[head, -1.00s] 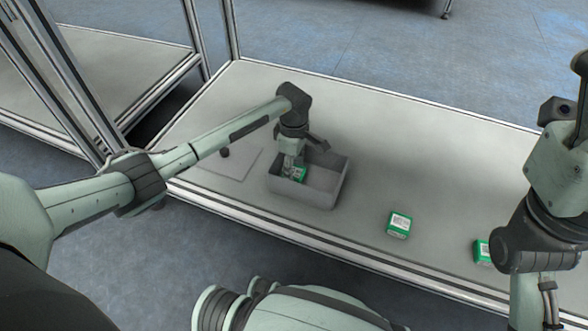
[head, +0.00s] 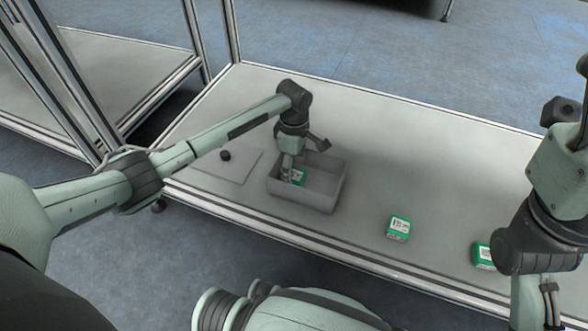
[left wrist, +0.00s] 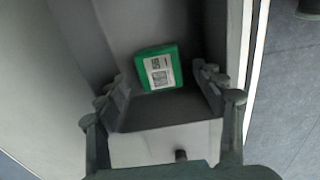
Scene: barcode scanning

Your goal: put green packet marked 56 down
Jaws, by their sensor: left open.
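A green packet with a white barcode label (left wrist: 159,69) lies inside the grey box (head: 325,199); its number cannot be read. In the head view the packet (head: 299,176) shows beside my gripper's fingers. My left gripper (head: 288,177) reaches down into the left part of the box. In the left wrist view its fingers (left wrist: 163,92) are spread wide, with the packet beyond them and nothing held. My right arm stands at the right edge of the head view, and its fingertips are not clearly seen.
Two more green packets lie on the table right of the box, one near the front edge (head: 398,228) and one by my right arm (head: 483,255). A flat grey plate with a black knob (head: 225,156) lies left of the box. The table's back is clear.

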